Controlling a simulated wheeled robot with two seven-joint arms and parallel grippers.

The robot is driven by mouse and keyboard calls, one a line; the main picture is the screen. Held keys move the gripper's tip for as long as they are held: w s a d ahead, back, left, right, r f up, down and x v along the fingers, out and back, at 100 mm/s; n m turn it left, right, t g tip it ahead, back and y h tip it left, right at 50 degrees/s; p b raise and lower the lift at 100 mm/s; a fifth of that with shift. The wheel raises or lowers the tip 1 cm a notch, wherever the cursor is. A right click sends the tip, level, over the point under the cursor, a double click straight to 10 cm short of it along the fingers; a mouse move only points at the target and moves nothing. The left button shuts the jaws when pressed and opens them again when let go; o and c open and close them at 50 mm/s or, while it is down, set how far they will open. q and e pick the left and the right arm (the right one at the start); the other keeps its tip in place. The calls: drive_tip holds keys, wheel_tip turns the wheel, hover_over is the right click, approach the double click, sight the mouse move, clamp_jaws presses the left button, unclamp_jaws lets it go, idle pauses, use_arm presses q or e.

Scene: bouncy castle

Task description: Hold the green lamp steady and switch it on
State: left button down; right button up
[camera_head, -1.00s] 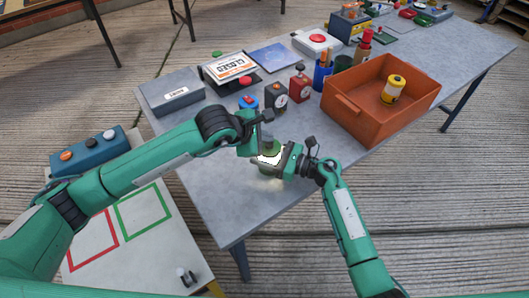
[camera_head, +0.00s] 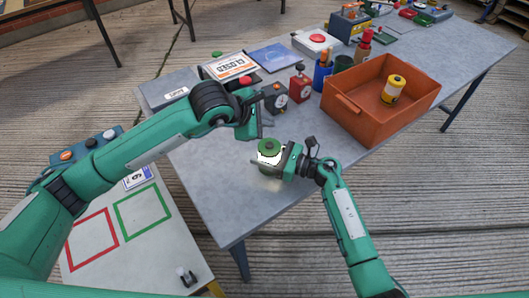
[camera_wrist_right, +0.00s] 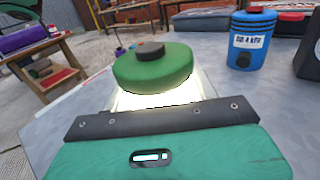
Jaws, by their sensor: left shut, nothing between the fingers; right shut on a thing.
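The green lamp (camera_head: 269,147) stands on the near part of the grey table, with a green cap and a dark button on top. Its body glows bright white, and light falls on the table beside it. In the right wrist view the lamp's green cap (camera_wrist_right: 153,68) and dark button (camera_wrist_right: 150,49) show above the glowing body. My right gripper (camera_head: 272,162) is shut on the lamp's body from the right; its fingers hide part of the lamp. My left gripper (camera_head: 251,134) is shut and empty, up and to the left of the lamp, apart from it.
An orange crate (camera_head: 355,112) with a yellow canister (camera_head: 394,88) stands to the right. Red (camera_head: 299,86) and dark (camera_head: 275,97) dial devices stand behind the lamp. A blue canister (camera_wrist_right: 250,40) shows in the right wrist view. The table's front is bare.

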idle(0.3)
drive_tip(key=o, duration=1.3)
